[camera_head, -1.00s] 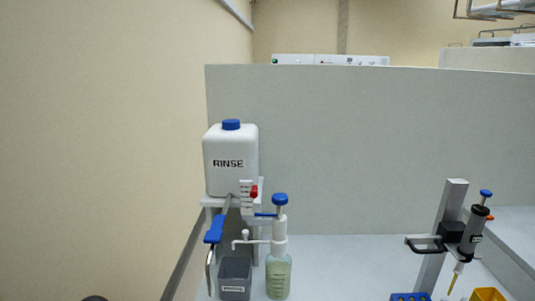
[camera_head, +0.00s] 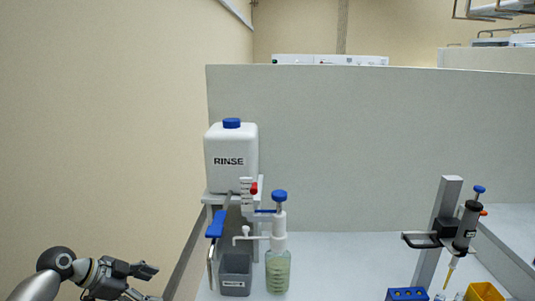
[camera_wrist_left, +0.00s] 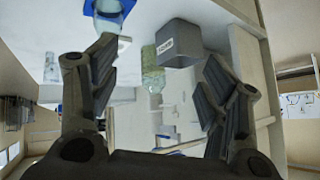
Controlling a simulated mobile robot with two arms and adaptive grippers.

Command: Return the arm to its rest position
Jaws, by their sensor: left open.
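My left arm comes in at the lower left of the head view, with the left gripper (camera_head: 150,283) left of the bench and its fingers pointing right. In the left wrist view the left gripper (camera_wrist_left: 155,95) has its two fingers spread wide, with nothing held between them. Beyond the fingers, that view shows the dark grey cup (camera_wrist_left: 178,45) and the greenish bottle (camera_wrist_left: 152,68), apart from the fingers. My right gripper is not in view.
A white RINSE tank (camera_head: 230,160) stands on a stand above a grey cup (camera_head: 235,276). A pump bottle (camera_head: 278,270) is beside it. A pipette (camera_head: 467,228) hangs on a stand at right, near a blue rack (camera_head: 407,294) and yellow box (camera_head: 484,292). A grey partition (camera_head: 370,150) stands behind.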

